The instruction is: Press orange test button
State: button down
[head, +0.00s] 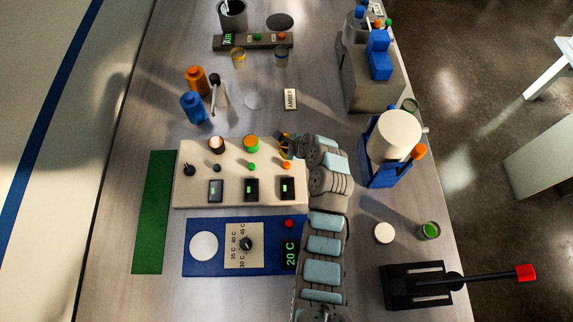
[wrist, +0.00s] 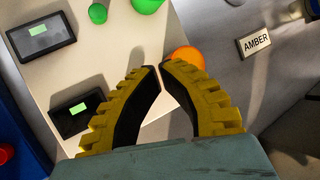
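The cream panel (head: 190,195) has a row of small knobs, with a black one at left, then a green one (head: 251,166) and a small orange button (head: 285,165) at right. Behind them stand larger domes; the green one (head: 251,143) shows clearly. My gripper (head: 289,147) is over the panel's back right corner, just behind the small orange button, and partly hides the third dome. In the wrist view my gripper (wrist: 159,68) has its fingertips almost together, with nothing between them. The large orange dome (wrist: 186,57) shows just past the tips. The small orange button is hidden there.
A small AIR unit (head: 228,41) with another orange button (head: 281,35) stands at the back. An AMBER sign (head: 290,99) lies behind the panel. A blue holder with a white container (head: 394,135) is right of my arm. A blue heater plate (head: 205,267) is in front.

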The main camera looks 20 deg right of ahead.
jog(key=b, duration=0.5)
send_over(285, 162)
notch_tip(285, 162, down, 5)
jog(key=shift+d+f, duration=0.1)
jog(key=shift+f, duration=1.15)
jog(key=shift+f+p, duration=0.1)
jog(key=shift+p, duration=0.2)
jog(key=shift+f, duration=0.35)
jog(key=shift+f, duration=0.55)
dwell(0.9)
jog(key=shift+r, duration=0.1)
jog(key=shift+r+p, duration=0.9)
jog(key=shift+p, duration=0.15)
jog(key=shift+r, duration=0.1)
